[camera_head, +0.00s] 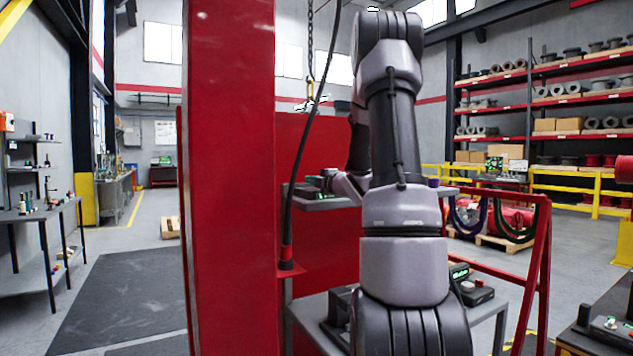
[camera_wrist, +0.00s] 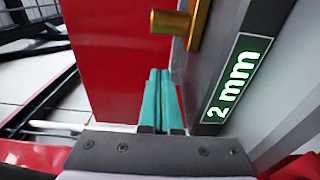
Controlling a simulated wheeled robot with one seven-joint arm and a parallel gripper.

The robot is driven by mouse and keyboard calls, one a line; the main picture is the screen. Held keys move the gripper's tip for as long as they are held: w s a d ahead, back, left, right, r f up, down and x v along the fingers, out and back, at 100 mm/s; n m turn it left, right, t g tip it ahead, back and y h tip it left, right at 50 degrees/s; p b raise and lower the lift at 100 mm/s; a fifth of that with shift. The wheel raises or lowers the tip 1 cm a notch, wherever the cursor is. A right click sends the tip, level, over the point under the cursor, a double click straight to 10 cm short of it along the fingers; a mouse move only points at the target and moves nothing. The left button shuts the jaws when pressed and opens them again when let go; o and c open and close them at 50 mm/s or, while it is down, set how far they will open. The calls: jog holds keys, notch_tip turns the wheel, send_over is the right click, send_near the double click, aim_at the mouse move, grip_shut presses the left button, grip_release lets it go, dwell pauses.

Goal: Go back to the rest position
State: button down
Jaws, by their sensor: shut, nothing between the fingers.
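My gripper (camera_wrist: 162,102) shows in the wrist view as two teal fingers side by side, shut and empty. They point toward a red panel (camera_wrist: 115,50). A dark grey part with a lit green "2 mm" label (camera_wrist: 236,78) stands close to the right of the fingers. A brass-coloured pin (camera_wrist: 199,24) sticks out at the top of it, apart from the fingertips. In the head view my arm fills the middle, and my gripper cannot be made out behind it.
A wide red post (camera_head: 229,180) stands left of my arm. Grey shelves (camera_head: 325,203) with devices lie beside and behind my arm. A black hose (camera_head: 298,170) hangs in front of the red panel. A red frame (camera_head: 538,270) is at right. Floor at left is open.

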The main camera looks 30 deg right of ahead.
jog(key=s+d, duration=0.2)
jog(key=s, duration=0.7)
jog(key=s+a+r+m+g+h, duration=0.4)
jog(key=s+a+m+h, duration=0.15)
jog(key=m, duration=0.65)
jog(key=s+a+f+m+g+y, duration=0.2)
jog(key=s+a+m, duration=0.3)
jog(key=s+a, duration=0.4)
jog(key=s+a+f+m+g+y, duration=0.2)
jog(key=s+a+m, duration=0.4)
jog(key=s, duration=0.7)
jog(key=a+g+y, duration=0.1)
jog(key=a+g, duration=0.1)
jog(key=shift+s+a+f+m+g, duration=0.2)
jog(key=shift+a+m+g, duration=0.1)
jog(key=shift+a+g, duration=0.1)
